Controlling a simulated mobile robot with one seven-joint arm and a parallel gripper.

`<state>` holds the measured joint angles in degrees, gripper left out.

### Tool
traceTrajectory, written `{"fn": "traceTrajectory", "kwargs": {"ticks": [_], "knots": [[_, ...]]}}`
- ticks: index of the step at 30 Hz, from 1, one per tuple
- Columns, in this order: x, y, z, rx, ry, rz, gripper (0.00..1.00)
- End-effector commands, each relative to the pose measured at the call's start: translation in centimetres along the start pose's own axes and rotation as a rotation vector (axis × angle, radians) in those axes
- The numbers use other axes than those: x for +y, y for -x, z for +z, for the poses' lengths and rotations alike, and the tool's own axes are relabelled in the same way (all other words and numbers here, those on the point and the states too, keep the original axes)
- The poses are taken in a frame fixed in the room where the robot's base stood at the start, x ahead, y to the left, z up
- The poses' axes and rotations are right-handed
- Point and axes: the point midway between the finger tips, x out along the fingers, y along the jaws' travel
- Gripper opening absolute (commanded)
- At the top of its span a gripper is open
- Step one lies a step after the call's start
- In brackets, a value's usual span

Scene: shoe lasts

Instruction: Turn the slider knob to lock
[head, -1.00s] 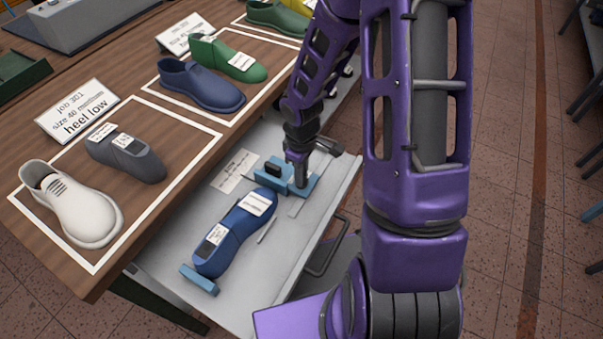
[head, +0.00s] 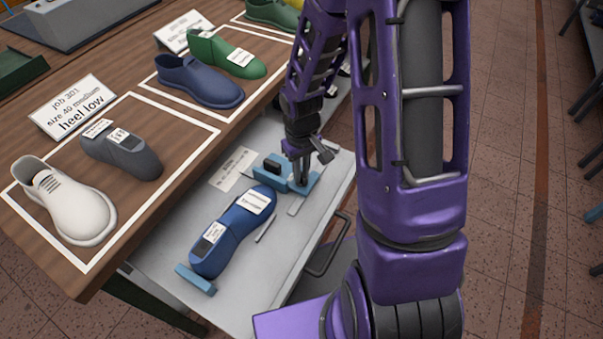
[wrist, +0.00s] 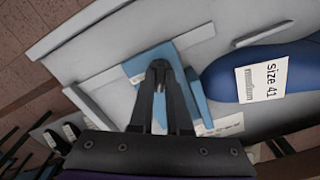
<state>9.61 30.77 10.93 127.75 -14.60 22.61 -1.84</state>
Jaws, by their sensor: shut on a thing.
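A blue slider block (head: 290,184) stands on the grey tray, at the toe end of a blue shoe last (head: 225,240). It also shows in the wrist view (wrist: 150,57). A small black block (head: 272,162) sits on its left part. My gripper (head: 301,181) points down onto the right part of the slider block. In the wrist view its fingertips (wrist: 160,68) are close together over the blue block. The gripper is shut on what I take to be the slider knob, which the fingers hide. I cannot read the knob's angle or any lock mark.
The grey tray (head: 165,258) has a blue end stop (head: 195,279) at the last's heel. A label card (head: 233,168) lies beside the slider. The wooden table (head: 90,281) at left holds shoes, a grey last (head: 125,153) and a sign (head: 75,105).

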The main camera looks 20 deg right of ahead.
Motion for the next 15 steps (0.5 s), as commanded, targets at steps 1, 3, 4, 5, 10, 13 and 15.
{"fn": "traceTrajectory", "kwargs": {"ticks": [1, 3, 4, 5, 10, 13, 15], "knots": [[-0.04, -0.16, -0.07, 0.002, -0.044, 0.001, 0.0], [-0.03, -0.14, -0.08, 0.003, -0.11, 0.001, 0.0], [-0.04, -0.13, -0.09, 0.003, -0.139, 0.001, 0.0], [-0.03, -0.12, -0.09, 0.003, -0.167, 0.001, 0.0], [-0.05, -0.1, -0.06, 0.002, -0.329, 0.001, 0.0], [-0.04, -0.06, -0.07, 0.002, -0.425, 0.001, 0.0], [-0.04, -0.04, -0.07, 0.002, -0.491, 0.0, 0.0]]}}
